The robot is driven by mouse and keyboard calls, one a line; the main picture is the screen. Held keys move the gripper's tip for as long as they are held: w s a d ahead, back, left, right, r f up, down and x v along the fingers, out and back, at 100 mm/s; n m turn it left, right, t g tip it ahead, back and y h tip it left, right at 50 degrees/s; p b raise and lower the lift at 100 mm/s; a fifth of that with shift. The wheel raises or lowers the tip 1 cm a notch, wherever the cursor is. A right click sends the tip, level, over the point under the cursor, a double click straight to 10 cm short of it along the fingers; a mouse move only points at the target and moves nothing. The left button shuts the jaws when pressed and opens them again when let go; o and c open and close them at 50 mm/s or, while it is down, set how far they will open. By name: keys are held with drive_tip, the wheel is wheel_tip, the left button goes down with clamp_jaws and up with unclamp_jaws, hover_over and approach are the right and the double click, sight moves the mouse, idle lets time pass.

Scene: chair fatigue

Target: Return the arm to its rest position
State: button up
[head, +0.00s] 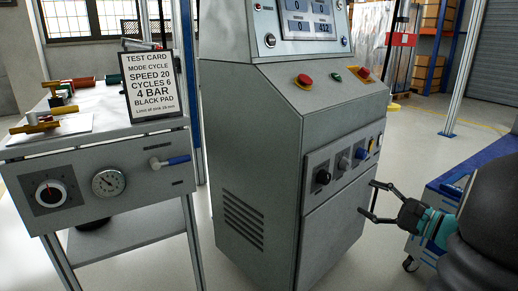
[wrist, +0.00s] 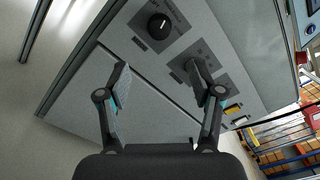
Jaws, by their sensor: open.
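My gripper (head: 372,199) is at the right of the head view, open, in front of the lower front panel of the grey control cabinet (head: 250,130). Nothing is between its fingers. In the wrist view my gripper (wrist: 160,85) shows its two fingers spread apart with the cabinet front (wrist: 130,110) beyond them. The right finger overlaps part of the knob panel in that view. I cannot tell from the frames whether a finger touches the cabinet.
A black knob (wrist: 159,26) is on the cabinet front. A blue workshop cart (head: 445,190) stands at the right, close to my arm. Open floor (head: 385,245) lies between cabinet and cart.

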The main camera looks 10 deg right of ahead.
wheel_tip(320, 180, down, 7)
drive_tip(key=s+a+g+h, duration=0.1)
drive_tip(key=s+a+g, duration=0.1)
drive_tip(key=g, duration=0.2)
drive_tip(key=s+a+f+n+g+h+p, duration=0.2)
drive_tip(key=s+a+f+n+g+h, duration=0.15)
drive_tip(key=s+a+n+g, duration=0.35)
drive_tip(key=s+a+r+n+h+p, duration=0.2)
drive_tip(key=s+a+r+n+p, duration=0.2)
drive_tip(key=a+r+n, duration=0.2)
drive_tip(key=s+a+r+n+t+h+p, duration=0.1)
drive_tip(key=s+a+r+n+h+p, duration=0.2)
drive_tip(key=a+r+n, duration=0.3)
wheel_tip(320, 180, up, 4)
drive_tip(key=shift+s+a+f+n+p, duration=0.1)
drive_tip(key=shift+s+a+n+p, duration=0.2)
drive_tip(key=shift+s+a+p, duration=0.7)
